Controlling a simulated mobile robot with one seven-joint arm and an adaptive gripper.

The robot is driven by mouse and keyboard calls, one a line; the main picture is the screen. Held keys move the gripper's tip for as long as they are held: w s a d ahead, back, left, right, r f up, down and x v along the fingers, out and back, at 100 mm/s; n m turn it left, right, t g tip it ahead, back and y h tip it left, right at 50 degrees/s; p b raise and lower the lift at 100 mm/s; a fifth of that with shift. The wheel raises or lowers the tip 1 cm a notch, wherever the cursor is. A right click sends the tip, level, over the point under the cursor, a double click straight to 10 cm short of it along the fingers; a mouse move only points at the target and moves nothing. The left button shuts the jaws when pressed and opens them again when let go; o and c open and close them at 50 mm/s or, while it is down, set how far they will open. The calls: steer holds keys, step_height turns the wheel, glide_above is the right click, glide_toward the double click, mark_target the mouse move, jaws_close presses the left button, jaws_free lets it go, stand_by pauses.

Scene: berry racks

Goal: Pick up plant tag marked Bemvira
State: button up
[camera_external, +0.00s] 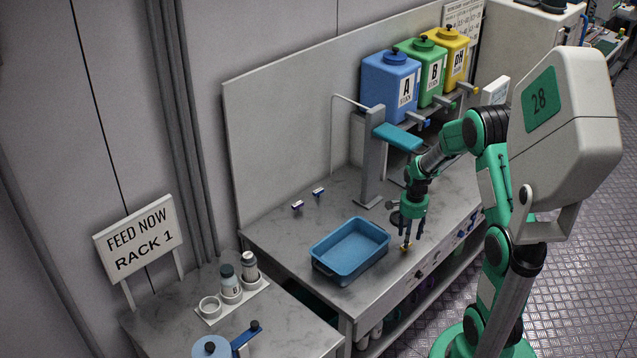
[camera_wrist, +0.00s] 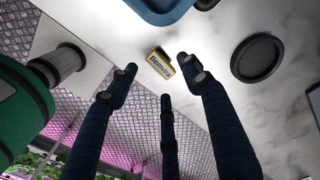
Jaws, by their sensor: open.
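The plant tag marked Bemvira (camera_wrist: 160,65) is small and yellow-edged with a pale face and dark lettering. It lies on the pale worktop near its front edge, in the wrist view just beyond my fingertips. In the external view the yellow tag (camera_external: 405,247) shows at the tips of my gripper (camera_external: 406,238). My gripper points down, and in the wrist view its dark fingers (camera_wrist: 150,85) are spread apart with nothing between them. I cannot tell the exact height gap to the tag.
A blue tray (camera_external: 349,250) stands left of the tag. A dark round disc (camera_wrist: 258,58) lies on the worktop nearby. Blue, green and yellow tanks stand at the back. Two small blue-and-white items (camera_external: 318,191) lie behind the tray. The worktop's front edge is close.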

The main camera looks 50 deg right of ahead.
steer(key=shift+f, duration=0.2)
steer(key=shift+s+a+f+b, duration=0.1)
steer(key=shift+f+b, duration=0.55)
steer(key=shift+f, duration=1.95)
steer(key=c, duration=0.9)
